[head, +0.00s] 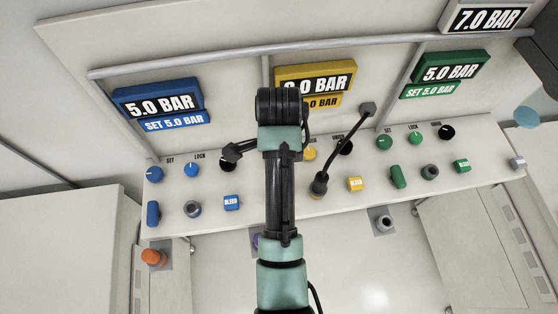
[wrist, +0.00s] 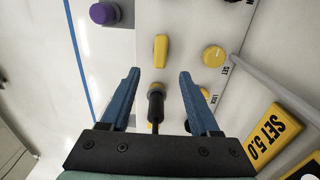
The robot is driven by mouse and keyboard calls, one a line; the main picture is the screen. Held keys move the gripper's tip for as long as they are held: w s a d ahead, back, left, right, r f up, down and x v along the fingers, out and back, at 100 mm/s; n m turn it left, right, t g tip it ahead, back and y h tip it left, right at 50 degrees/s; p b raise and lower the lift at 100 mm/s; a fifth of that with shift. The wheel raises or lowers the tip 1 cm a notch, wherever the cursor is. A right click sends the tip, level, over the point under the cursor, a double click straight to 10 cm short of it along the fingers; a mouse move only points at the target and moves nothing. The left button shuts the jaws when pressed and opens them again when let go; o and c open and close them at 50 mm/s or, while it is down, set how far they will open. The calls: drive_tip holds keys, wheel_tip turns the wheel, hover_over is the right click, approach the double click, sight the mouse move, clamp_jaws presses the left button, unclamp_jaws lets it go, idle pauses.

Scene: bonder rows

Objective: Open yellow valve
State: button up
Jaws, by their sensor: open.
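The yellow valve (wrist: 160,50) is a small elongated handle on the pale panel in the wrist view. Its long side runs up and down the picture. My gripper (wrist: 160,75) is open, with its two blue fingers apart. The valve shows beyond the fingertips, roughly in line with the gap, and I see no contact. A black plug-like piece (wrist: 156,102) with a tan end shows between the fingers. In the head view my arm hides the valve, and I cannot make out the fingers there.
A yellow knob (wrist: 213,56) sits right of the valve, and a purple knob (wrist: 103,13) lies at upper left. The head view shows a yellow bleed button (head: 355,184), a blue valve (head: 153,213) and a green valve (head: 397,176). My arm partly covers the yellow display (head: 316,78).

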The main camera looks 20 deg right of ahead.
wheel_tip(320, 180, down, 11)
drive_tip(key=shift+r+p, duration=0.2)
drive_tip(key=shift+p, duration=0.85)
clamp_jaws()
